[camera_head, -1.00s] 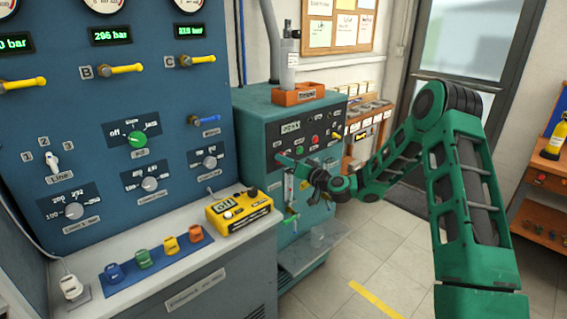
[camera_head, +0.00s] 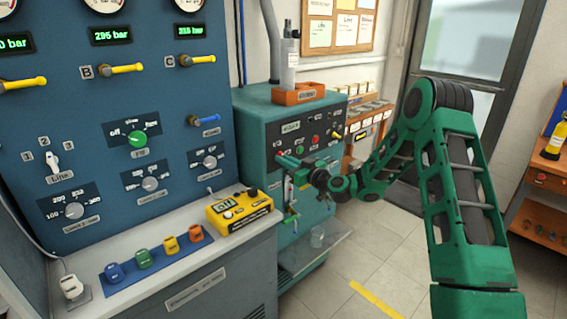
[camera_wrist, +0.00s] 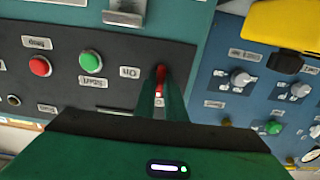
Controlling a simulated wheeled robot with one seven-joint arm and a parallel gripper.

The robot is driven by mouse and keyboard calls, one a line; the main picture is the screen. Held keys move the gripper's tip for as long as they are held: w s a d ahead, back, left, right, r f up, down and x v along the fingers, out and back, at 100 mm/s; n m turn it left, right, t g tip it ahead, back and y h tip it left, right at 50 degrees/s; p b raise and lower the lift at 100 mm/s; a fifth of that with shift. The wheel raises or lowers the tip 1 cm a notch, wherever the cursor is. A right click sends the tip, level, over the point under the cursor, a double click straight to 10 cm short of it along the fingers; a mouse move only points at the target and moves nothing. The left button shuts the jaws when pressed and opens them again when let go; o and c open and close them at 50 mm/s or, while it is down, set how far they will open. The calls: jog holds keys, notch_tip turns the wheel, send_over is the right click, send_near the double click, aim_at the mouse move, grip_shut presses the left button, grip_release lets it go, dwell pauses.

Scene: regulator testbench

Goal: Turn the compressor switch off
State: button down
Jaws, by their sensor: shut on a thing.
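The compressor switch (camera_wrist: 161,72) is a small red lever on the dark panel strip in the wrist view. It stands beside an "On" label. My gripper (camera_wrist: 161,86) is shut on it, its green fingers closed around the lever, which hides part of the switch. In the head view my gripper (camera_head: 283,157) reaches to the front panel of the teal compressor cabinet (camera_head: 262,112), at its left side. The switch is too small and covered to tell there.
Red (camera_wrist: 40,66) and green (camera_wrist: 90,62) buttons sit on the same strip. The blue test panel (camera_head: 130,100) and yellow control box (camera_head: 232,213) stand to the left of the cabinet in the head view. Open floor (camera_head: 365,265) lies to the right.

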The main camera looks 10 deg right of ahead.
jog(key=shift+d+f, duration=0.15)
jog(key=shift+f, duration=0.2)
jog(key=c, duration=1.8)
grip_release()
jog(key=shift+r, duration=0.15)
jog(key=v, duration=1)
jog(key=shift+s+d, duration=0.1)
jog(key=shift+s, duration=0.2)
